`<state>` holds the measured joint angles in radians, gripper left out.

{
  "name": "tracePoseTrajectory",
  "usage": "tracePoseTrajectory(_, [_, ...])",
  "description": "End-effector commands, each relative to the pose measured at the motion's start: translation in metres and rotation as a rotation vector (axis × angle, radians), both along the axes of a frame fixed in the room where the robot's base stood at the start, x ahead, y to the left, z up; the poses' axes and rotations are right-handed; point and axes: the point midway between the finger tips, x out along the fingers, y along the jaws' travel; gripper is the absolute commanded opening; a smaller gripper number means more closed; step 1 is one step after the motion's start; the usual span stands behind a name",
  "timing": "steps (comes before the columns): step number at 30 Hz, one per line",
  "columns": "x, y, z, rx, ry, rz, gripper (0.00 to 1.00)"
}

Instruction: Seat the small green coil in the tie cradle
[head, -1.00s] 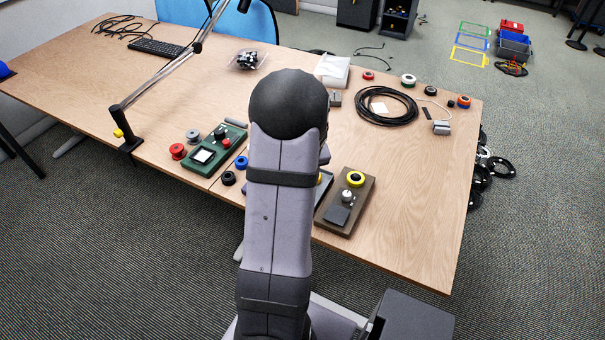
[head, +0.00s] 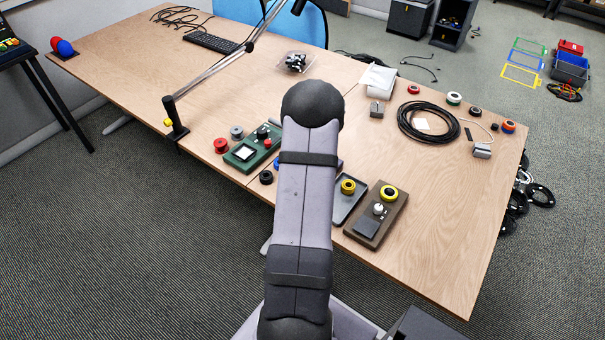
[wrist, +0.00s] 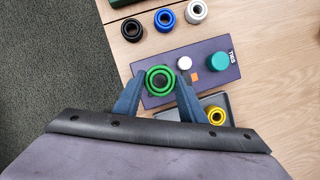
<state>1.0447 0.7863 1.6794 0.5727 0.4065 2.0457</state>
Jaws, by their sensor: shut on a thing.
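The small green coil (wrist: 160,80) is between the fingertips of my gripper (wrist: 161,77) in the wrist view. My gripper is shut on it. The coil is over the left end of a purple board (wrist: 207,60) marked TIES, which I take for the tie cradle. The board also carries a white knob (wrist: 184,63), an orange square (wrist: 195,78) and a teal round piece (wrist: 218,61). I cannot tell whether the coil touches the board or is above it. In the head view my own arm hides the gripper, the coil and most of the purple board.
A grey tray (head: 340,213) with a yellow coil (head: 348,187) lies beside the purple board. A brown board (head: 397,219) with another yellow coil stands to its right. Black, blue and white coils lie past the purple board in the wrist view. Bare tabletop (head: 440,250) is at the right.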

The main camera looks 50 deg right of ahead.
Motion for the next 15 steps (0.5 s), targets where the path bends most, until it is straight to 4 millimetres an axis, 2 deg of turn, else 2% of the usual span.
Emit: tracePoseTrajectory(15, [-0.0002, 0.0003, -0.0082, 0.0, -0.001, 0.021, 0.14])
